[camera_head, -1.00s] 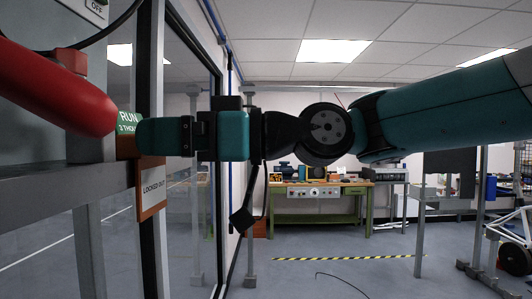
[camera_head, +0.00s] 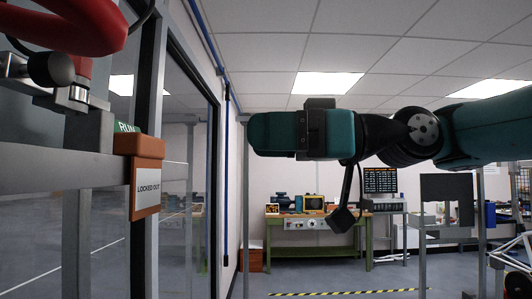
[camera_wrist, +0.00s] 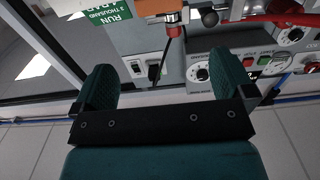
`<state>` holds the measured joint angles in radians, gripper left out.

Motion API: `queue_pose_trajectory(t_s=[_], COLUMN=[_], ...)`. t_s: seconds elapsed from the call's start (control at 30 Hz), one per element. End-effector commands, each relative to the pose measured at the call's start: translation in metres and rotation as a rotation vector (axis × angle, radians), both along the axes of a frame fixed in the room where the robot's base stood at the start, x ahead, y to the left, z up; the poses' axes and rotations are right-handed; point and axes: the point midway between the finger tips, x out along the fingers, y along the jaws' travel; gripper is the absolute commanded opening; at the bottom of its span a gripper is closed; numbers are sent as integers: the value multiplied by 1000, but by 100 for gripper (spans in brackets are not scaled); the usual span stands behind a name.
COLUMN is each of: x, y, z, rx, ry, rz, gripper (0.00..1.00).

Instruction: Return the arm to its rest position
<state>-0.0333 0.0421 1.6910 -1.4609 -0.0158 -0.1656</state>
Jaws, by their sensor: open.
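My gripper (camera_head: 252,134) is at mid-height in the head view, reaching in from the right. It is teal with a black wrist joint, and it holds nothing. In the wrist view its two teal fingers (camera_wrist: 163,80) stand wide apart with nothing between them. The arm stretches across the upper right of the head view. No rest mark or cradle for the arm shows.
A red curved part (camera_head: 75,22) and a grey rail (camera_head: 55,172) are at left. The wrist view shows a control panel (camera_wrist: 198,75) with knobs beyond the fingers. A green workbench (camera_head: 318,228) stands at the back. A striped floor line (camera_head: 345,292) crosses open floor.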

Motion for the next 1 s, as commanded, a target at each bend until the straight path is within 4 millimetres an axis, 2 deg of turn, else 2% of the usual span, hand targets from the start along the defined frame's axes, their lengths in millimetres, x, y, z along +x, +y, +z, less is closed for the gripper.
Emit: queue_pose_trajectory(t_s=[0.17, 0.27, 0.37, 0.47, 0.5, 0.6, 0.7, 0.83, 1.0], x=[0, 0, -2, -14, -23, -52, -85, -119, -138], y=[0, 3, 5, -4, -11, -38, -67, -98, -116], z=[-1, -15, -58, -126, -155, -220, -269, -308, -326], rx=[-2, -43, -170, -369, -456, -659, -831, -987, -1069], ry=[2, 37, 143, 309, 381, 547, 685, 808, 873], rz=[-1, -26, -102, -206, -248, -338, -411, -474, -511], gripper=[100, 100, 100, 100, 100, 100, 100, 100, 100])
